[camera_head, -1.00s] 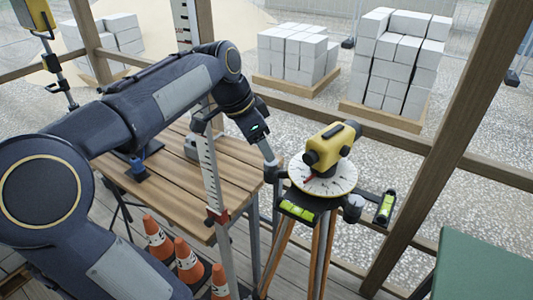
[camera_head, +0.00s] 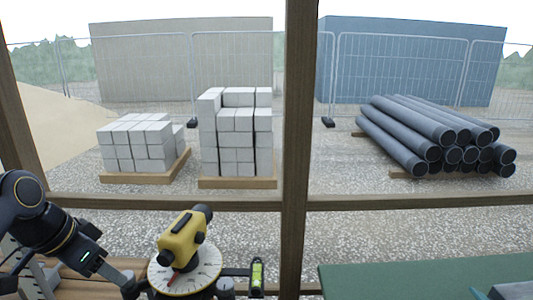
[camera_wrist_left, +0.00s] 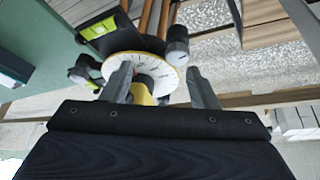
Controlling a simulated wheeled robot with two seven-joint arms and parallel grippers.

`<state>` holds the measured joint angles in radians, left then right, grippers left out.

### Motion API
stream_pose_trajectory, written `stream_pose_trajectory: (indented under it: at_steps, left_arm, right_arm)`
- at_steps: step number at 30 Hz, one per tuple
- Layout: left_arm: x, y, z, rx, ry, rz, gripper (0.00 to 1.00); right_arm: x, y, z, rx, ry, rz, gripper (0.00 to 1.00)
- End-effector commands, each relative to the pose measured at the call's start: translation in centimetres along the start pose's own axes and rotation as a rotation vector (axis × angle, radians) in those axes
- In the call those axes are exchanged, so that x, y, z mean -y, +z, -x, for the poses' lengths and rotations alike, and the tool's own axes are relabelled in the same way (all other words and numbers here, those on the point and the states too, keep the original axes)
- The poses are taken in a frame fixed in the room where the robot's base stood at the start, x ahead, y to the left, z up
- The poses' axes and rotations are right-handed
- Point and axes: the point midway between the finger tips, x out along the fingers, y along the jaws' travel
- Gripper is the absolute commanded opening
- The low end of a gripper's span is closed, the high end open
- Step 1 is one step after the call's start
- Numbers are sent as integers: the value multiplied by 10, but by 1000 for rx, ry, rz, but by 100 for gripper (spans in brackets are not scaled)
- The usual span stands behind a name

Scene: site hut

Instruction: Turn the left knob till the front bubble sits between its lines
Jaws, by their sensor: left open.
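The yellow level (camera_head: 183,238) sits on a white round dial (camera_head: 186,272). My left gripper (camera_head: 130,285) is at the dial's left side, low in the head view. In the left wrist view its fingers (camera_wrist_left: 158,70) are open and empty. A grey knob (camera_wrist_left: 177,45), apparently the left one, shows just past the fingertips, not gripped. The front vial (camera_wrist_left: 97,28) is yellow-green in a black holder; its bubble is too small to read. It is outside the head view. The right knob (camera_head: 225,287) and side vial (camera_head: 257,275) stand right of the dial. My right gripper is out of view.
A wooden post (camera_head: 295,150) and rail (camera_head: 410,202) stand behind the level. A green surface (camera_head: 400,280) lies at the right, with a grey-blue object (camera_head: 512,291) on it. A wooden table (camera_head: 75,285) is at lower left. Blocks (camera_head: 235,130) and pipes (camera_head: 430,135) are outside.

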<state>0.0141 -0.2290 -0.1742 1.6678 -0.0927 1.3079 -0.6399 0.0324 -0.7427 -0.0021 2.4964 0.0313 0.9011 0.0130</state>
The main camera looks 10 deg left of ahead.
Motion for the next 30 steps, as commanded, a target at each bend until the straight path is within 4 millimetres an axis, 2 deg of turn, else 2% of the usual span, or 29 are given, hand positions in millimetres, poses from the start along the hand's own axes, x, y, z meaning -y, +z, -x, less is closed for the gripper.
stream_pose_trajectory:
  at_steps: [1,6,9,12,15,18,26,30]
  left_arm:
    - [-20,12,-6,-22,15,46,54]
    - [-92,56,-42,-93,64,265,54]
    - [-126,82,-64,-119,85,383,54]
    - [-150,102,-84,-132,98,473,54]
    - [-163,114,-95,-138,105,527,54]
    - [-167,118,-99,-140,107,547,54]
    - [-167,118,-100,-138,107,548,54]
    - [-166,122,-108,-138,107,547,54]
  right_arm:
    - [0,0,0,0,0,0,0]
    - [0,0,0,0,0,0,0]
    - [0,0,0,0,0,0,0]
    - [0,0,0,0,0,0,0]
    - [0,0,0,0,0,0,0]
    - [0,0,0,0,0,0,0]
    - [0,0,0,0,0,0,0]
    - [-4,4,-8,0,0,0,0]
